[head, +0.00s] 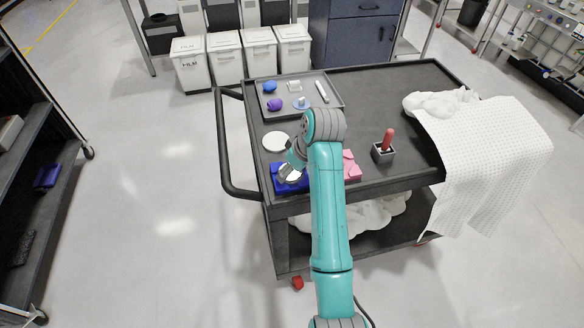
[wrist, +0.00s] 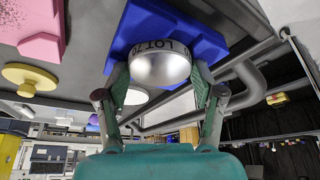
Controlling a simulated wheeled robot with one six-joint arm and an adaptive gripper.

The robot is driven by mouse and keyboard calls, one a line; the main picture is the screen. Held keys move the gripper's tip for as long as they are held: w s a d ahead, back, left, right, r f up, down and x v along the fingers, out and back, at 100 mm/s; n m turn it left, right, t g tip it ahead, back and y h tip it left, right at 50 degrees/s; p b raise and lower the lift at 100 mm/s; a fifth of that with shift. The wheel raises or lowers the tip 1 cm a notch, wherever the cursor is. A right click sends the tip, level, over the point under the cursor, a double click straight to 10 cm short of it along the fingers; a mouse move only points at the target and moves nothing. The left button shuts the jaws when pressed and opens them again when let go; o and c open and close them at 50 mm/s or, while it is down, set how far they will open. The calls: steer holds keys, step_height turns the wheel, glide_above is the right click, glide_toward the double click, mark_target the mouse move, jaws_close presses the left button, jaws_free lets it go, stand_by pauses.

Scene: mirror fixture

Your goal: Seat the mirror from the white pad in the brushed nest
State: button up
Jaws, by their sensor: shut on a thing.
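The mirror (wrist: 160,67) is a round silver piece with dark lettering on its rim. My gripper (wrist: 160,82) is shut on it, with one finger on each side. In the head view, my gripper (head: 292,170) holds the mirror (head: 292,177) at the blue block (head: 277,187). The blue block (wrist: 135,32) is behind the mirror in the wrist view. I cannot tell whether they touch, and the mirror hides the block's middle. Which block is the brushed nest is unclear. The white pad (head: 276,141) looks empty, behind the blue block on the cart.
A pink block (head: 351,166) stands right of the blue one, partly behind my arm. A yellow knobbed piece (wrist: 28,80) shows in the wrist view. A grey tray (head: 333,109) with small items is at the back left. A holder with a red handle (head: 388,140) stands right.

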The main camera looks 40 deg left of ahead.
steer(key=o, duration=1.3)
steer(key=shift+r, duration=1.5)
steer(key=shift+o, duration=0.4)
steer(key=shift+r, duration=2)
steer(key=shift+s, duration=0.1)
